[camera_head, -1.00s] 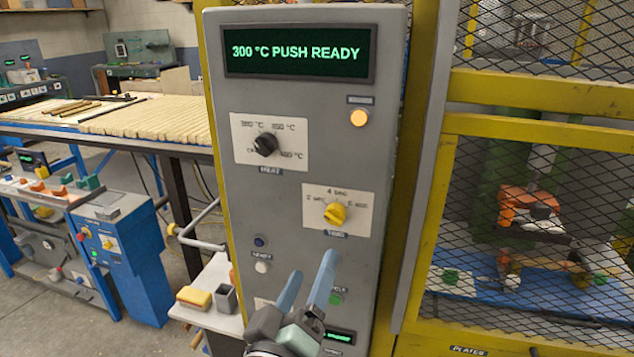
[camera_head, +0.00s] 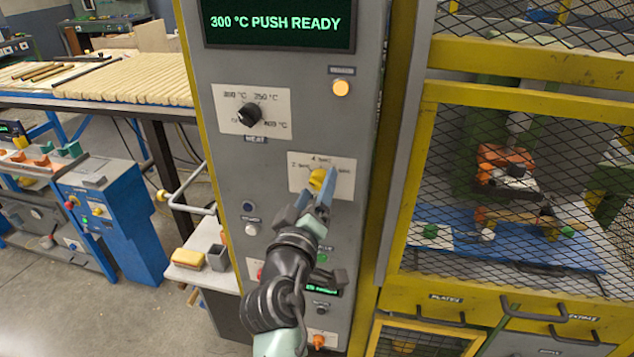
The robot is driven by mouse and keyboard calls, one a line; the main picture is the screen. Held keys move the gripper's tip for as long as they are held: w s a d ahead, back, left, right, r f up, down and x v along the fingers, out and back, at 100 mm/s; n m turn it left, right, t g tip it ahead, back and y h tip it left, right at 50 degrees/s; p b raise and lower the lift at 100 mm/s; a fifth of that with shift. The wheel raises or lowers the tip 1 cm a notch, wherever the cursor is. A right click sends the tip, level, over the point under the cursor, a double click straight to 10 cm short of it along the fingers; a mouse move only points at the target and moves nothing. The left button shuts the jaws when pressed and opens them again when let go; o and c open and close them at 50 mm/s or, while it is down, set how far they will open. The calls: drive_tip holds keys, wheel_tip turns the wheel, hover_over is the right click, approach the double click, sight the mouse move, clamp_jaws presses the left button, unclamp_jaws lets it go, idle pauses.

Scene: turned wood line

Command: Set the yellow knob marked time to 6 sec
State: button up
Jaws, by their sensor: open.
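The yellow time knob (camera_head: 317,179) sits on a white plate (camera_head: 300,188) on the grey control panel. The plate shows a 4 sec mark at the top, a 2 sec mark at left and a partly covered mark at right. My gripper (camera_head: 318,188) is open, with its blue fingers up at the knob, one along its right side. I cannot tell whether they touch it. The fingers hide part of the knob, so its pointer direction is unclear. The display (camera_head: 278,24) reads "300 °C PUSH READY".
A black heat knob (camera_head: 249,114) is above left, and a lit amber lamp (camera_head: 341,88) above. Small buttons (camera_head: 250,229) lie left of my wrist. A yellow-framed mesh guard (camera_head: 420,190) stands right of the panel. A small shelf with a sponge (camera_head: 188,258) is at left.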

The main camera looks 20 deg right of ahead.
drive_tip(key=shift+w+d, duration=0.3)
drive_tip(key=shift+w, duration=0.05)
clamp_jaws()
